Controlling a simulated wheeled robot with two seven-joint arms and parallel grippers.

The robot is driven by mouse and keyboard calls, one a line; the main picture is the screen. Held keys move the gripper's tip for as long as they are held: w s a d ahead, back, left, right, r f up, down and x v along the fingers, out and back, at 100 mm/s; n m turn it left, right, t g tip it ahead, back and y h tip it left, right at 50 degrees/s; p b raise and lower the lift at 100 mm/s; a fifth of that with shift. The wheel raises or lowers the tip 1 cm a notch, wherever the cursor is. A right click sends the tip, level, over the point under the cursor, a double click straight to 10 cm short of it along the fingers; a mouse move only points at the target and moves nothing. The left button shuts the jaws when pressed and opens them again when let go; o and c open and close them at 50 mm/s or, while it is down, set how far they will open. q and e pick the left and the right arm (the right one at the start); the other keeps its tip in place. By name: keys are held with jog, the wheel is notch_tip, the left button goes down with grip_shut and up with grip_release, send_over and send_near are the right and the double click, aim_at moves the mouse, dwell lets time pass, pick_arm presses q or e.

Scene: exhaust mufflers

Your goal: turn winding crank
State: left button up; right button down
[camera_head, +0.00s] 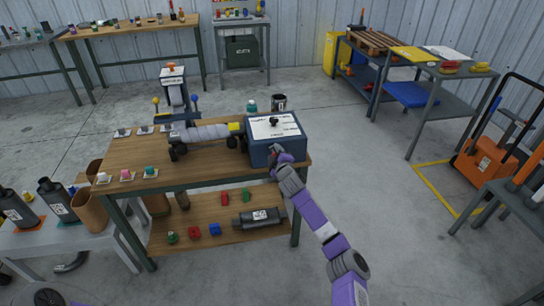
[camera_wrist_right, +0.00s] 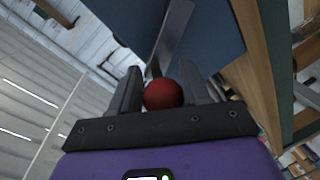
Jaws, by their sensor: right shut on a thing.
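The winding machine is a dark blue box (camera_head: 280,150) with a white top plate, on the right end of a wooden workbench (camera_head: 130,158). The crank shows in the right wrist view as a flat grey arm (camera_wrist_right: 168,40) with a round red knob (camera_wrist_right: 164,94). My right gripper (camera_head: 275,155) is at the front face of the box; in the right wrist view its fingers (camera_wrist_right: 163,92) are on both sides of the red knob, shut on it. In the head view the gripper mostly hides the crank. My left gripper is not in view.
A lower shelf (camera_head: 190,238) holds a muffler (camera_head: 259,217) and small red, blue and green parts. An orange pallet jack (camera_head: 488,158) is at the right. The floor between is clear.

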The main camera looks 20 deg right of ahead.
jog(key=shift+d, duration=0.2)
jog(key=c, duration=0.7)
grip_release()
jog(key=shift+f, duration=0.1)
jog(key=shift+o, duration=0.2)
jog(key=shift+a, duration=0.1)
jog(key=shift+s, duration=0.15)
jog(key=shift+s+a, duration=0.1)
jog(key=shift+s, duration=0.15)
jog(key=p+v, duration=0.2)
jog(key=v, duration=0.4)
jog(key=shift+s, duration=0.35)
